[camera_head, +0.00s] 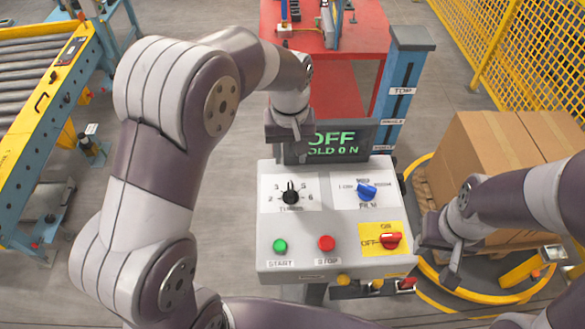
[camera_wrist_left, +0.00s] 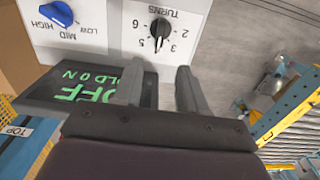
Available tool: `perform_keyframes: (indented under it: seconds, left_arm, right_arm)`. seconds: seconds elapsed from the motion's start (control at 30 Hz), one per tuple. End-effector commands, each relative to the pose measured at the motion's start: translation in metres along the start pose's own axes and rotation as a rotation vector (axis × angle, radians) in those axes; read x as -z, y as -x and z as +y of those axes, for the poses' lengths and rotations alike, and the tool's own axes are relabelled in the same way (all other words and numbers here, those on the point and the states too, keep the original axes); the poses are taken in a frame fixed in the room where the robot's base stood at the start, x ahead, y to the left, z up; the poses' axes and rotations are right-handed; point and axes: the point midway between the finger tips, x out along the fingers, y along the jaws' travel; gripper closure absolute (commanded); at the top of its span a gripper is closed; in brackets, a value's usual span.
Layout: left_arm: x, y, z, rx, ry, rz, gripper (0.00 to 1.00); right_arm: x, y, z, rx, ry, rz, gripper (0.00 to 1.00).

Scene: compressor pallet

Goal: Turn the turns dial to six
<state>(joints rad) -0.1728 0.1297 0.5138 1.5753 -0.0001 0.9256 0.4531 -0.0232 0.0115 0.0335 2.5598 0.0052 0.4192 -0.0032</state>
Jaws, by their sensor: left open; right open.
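The black turns dial (camera_head: 291,197) is on the upper left of the grey control panel (camera_head: 265,230). Its pointer stands upright between the 3 and the 5; the 6 is to its right. The left wrist view shows the dial (camera_wrist_left: 160,28) upside down, just beyond my fingertips. My left gripper (camera_head: 291,136) is above and behind the dial, in front of the display. In the left wrist view my left gripper (camera_wrist_left: 160,72) is open and empty, its fingers apart from the dial. My right gripper (camera_head: 438,262) is open at the panel's right side, touching nothing that I can make out.
The display (camera_head: 345,138) reads OFF and HOLD ON. The panel also carries a blue film knob (camera_head: 367,191), a green start button (camera_head: 280,246), a red stop button (camera_head: 326,243) and a red switch (camera_head: 391,240) at OFF. Cardboard boxes (camera_head: 490,150) stand right.

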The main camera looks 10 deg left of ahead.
Motion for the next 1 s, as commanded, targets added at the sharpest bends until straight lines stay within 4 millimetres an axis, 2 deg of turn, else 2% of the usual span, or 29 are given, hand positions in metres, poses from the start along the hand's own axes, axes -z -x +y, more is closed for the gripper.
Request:
perform_keyframes:
  seconds: [0.13, 0.4, 0.5, 0.63, 0.87, 0.9, 0.97, 1.0]
  left_arm:
    - [-0.001, -0.025, -0.001, 0.002, 0.002, -0.004, 0.58]
    - [-0.001, -0.092, -0.001, 0.001, 0.001, -0.003, 0.58]
    - [0.0, -0.108, 0.0, 0.0, 0.0, -0.001, 0.58]
    - [0.0, -0.12, 0.0, -0.001, 0.0, 0.001, 0.58]
    - [0.0, -0.122, 0.0, -0.002, 0.0, 0.003, 0.58]
    - [0.0, -0.122, 0.0, -0.001, 0.0, 0.003, 0.62]
    - [0.0, -0.122, 0.0, -0.001, 0.0, 0.003, 0.81]
    - [0.0, -0.122, 0.0, -0.001, 0.0, 0.003, 0.94]
  right_arm:
    - [0.001, 0.009, 0.0, 0.0, 0.0, 0.0, 0.57]
    - [0.003, 0.025, 0.0, 0.0, 0.0, 0.001, 0.57]
    - [0.004, 0.028, 0.0, 0.0, 0.0, 0.001, 0.57]
    - [0.004, 0.03, 0.0, 0.0, 0.0, 0.001, 0.57]
    - [0.003, 0.029, 0.0, 0.0, 0.0, 0.0, 0.57]
    - [0.003, 0.029, 0.0, 0.0, 0.0, 0.001, 0.57]
    - [0.003, 0.029, 0.0, 0.0, 0.0, 0.0, 0.57]
    - [0.004, 0.029, 0.0, 0.0, 0.0, 0.001, 0.57]
